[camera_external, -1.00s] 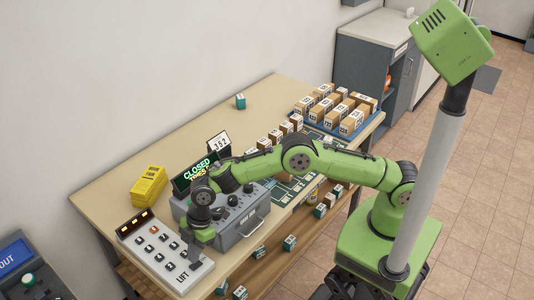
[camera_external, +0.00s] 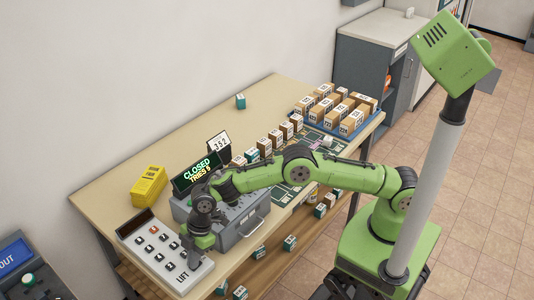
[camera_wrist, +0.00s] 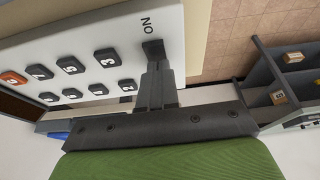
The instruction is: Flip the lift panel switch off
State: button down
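The white lift panel (camera_external: 160,262) lies at the table's near left end. Its display (camera_external: 135,222) is dark. My gripper (camera_external: 192,262) points down over the panel's right side, above the LIFT lettering. In the wrist view, the dark switch (camera_wrist: 153,47) sits beside the word ON on the panel (camera_wrist: 115,35). My gripper's fingers (camera_wrist: 155,70) look closed together, with nothing seen between them. Their tips are at or very near the switch; I cannot tell whether they touch it. The switch is hidden in the external view.
A grey box with knobs (camera_external: 245,222) stands right of the panel, under my arm. A green-lettered CLOSED sign (camera_external: 198,173) and a yellow box (camera_external: 149,186) stand behind. Small boxes (camera_external: 265,148) line the table.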

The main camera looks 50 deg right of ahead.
jog(key=shift+s+d+f+b, duration=0.2)
jog(key=shift+d+f+b, duration=0.2)
jog(key=shift+d+f, duration=0.25)
jog(key=shift+d, duration=0.3)
jog(key=shift+r, duration=0.1)
jog(key=r+p, duration=0.1)
jog(key=r, duration=0.1)
jog(key=r+p, duration=0.1)
jog(key=r, duration=0.2)
jog(key=shift+w, duration=0.2)
jog(key=v, duration=0.9)
jog(key=shift+r, duration=0.4)
jog(key=shift+a, duration=0.1)
